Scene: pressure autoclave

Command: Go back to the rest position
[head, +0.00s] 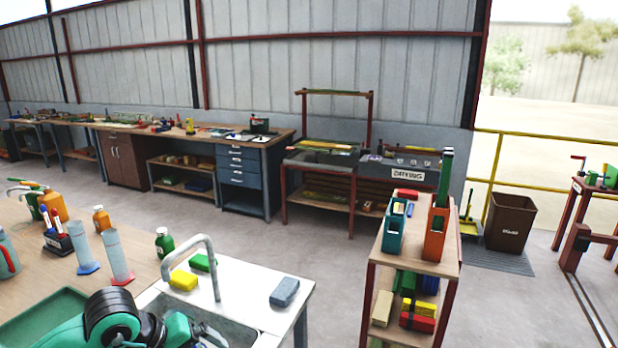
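A teal and black arm link of mine (112,318) shows at the bottom left, in front of the sink bench. No fingertips of either gripper show in the head view. I cannot tell from this picture whether either gripper holds anything. The pressure autoclave cannot be made out in this view.
The near bench carries a sink with a curved tap (213,265), a yellow sponge (183,280), a grey-blue block (284,292) and several bottles. A loaded shelf cart (443,262) stands right of it. A brown bin (510,222) is behind. Open floor (335,270) lies between bench and cart.

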